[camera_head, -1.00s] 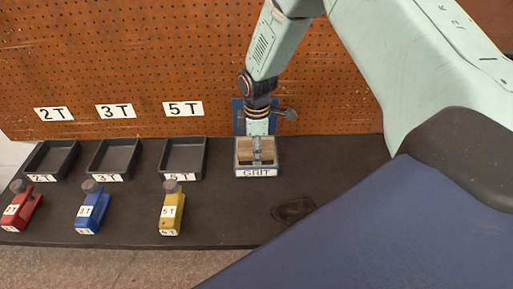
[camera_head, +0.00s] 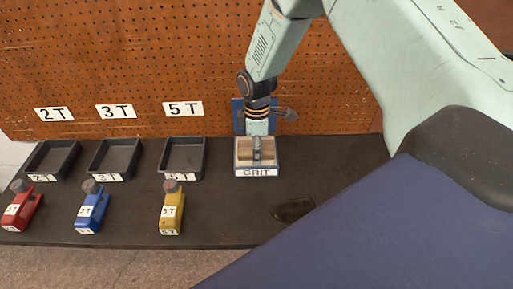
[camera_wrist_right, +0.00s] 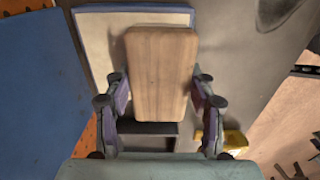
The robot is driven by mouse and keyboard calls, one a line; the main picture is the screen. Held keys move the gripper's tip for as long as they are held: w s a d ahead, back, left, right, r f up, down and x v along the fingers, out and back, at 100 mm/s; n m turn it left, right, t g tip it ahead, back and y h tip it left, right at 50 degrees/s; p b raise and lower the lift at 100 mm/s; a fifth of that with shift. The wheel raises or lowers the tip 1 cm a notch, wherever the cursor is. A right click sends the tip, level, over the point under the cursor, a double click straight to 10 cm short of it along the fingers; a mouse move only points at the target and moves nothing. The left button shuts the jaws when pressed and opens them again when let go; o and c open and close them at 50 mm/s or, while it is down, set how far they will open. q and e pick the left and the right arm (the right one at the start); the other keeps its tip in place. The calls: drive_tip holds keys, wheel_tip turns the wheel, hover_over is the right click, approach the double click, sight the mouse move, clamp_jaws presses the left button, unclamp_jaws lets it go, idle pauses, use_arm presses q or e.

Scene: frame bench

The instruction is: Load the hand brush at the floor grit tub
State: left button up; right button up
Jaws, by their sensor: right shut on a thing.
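The grit tub (camera_head: 257,172) is a small box with a light rim and a GRIT label, standing at the back of the dark bench. My right gripper (camera_head: 257,151) reaches down into it from above. In the right wrist view my right gripper (camera_wrist_right: 160,100) is shut on the hand brush (camera_wrist_right: 160,70), a pale wooden block between the fingers. The block overlaps the cream inside of the tub (camera_wrist_right: 97,35). The brush's underside is hidden, so I cannot tell whether it touches the grit. My left gripper is in neither view.
Black trays labelled 2T (camera_head: 52,160), 3T (camera_head: 113,160) and 5T (camera_head: 184,159) stand left of the tub. Red (camera_head: 22,208), blue (camera_head: 91,210) and yellow (camera_head: 171,210) labelled blocks stand before them. A pegboard (camera_head: 330,90) rises behind. A dark patch (camera_head: 293,210) marks the bench.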

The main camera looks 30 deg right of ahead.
drive_tip(key=shift+r+p, duration=3.1)
drive_tip(key=shift+r, duration=0.45)
drive_tip(key=shift+f, duration=0.15)
